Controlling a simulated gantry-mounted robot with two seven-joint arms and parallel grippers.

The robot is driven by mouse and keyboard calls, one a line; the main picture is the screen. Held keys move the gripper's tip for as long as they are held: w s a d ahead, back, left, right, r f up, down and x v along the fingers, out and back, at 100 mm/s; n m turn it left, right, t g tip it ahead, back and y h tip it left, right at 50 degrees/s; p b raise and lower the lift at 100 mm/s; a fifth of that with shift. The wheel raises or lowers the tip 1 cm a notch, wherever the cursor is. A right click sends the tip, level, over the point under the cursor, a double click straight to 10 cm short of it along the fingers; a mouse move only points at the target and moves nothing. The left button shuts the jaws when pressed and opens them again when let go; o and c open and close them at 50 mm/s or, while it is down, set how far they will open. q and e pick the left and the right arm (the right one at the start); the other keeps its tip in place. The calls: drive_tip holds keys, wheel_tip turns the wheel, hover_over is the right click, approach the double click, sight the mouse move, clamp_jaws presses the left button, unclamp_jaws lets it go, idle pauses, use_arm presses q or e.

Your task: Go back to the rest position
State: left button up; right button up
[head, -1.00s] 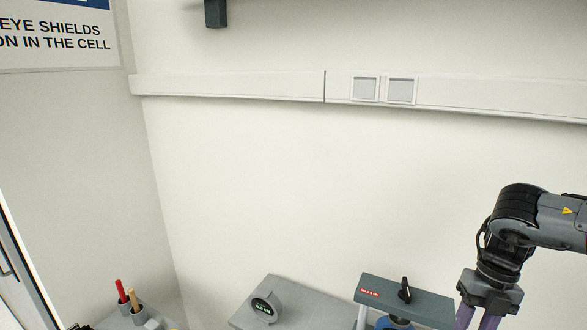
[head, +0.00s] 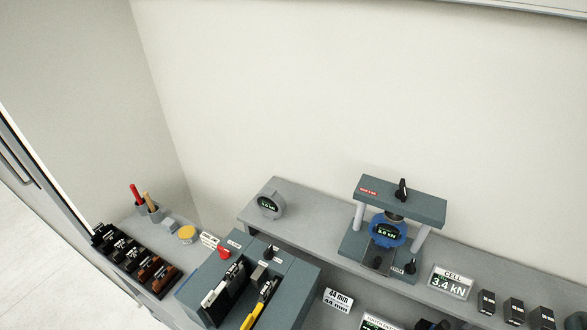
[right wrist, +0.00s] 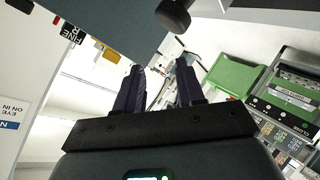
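My right gripper (right wrist: 159,70) shows in the right wrist view, its two dark purple fingers apart with a clear gap between them and nothing held. Neither gripper shows in the head view, and my left gripper is in no view. In the head view the small load frame (head: 414,205), with a black knob on top and a blue round gauge (head: 388,231) under its crossbeam, stands on the grey shelf (head: 310,205). A grey round gauge (head: 269,204) stands on the shelf to its left.
A grey-blue unit (head: 291,268) with slots and a red button stands in front. A rack of dark blocks (head: 135,258) is at left. A 3.4 kN display (head: 451,282) and several black blocks are at right. In the right wrist view, a green bin (right wrist: 232,76) lies beyond the fingers.

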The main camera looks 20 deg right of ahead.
drive_tip(key=w+a+r+m+t+h, duration=0.35)
drive_tip(key=m+h, duration=0.25)
drive_tip(key=m, duration=0.5)
drive_tip(key=s+d+f+m+g+h, duration=0.2)
drive_tip(key=s+d+m+g+h, duration=0.4)
drive_tip(key=m, duration=0.3)
wheel_tip(320, 180, up, 16)
drive_tip(key=s+y+p, duration=0.1)
drive_tip(key=s+p, duration=0.1)
drive_tip(key=p, duration=1.4)
drive_tip(key=shift+r+p, duration=0.15)
drive_tip(key=shift+p, duration=0.25)
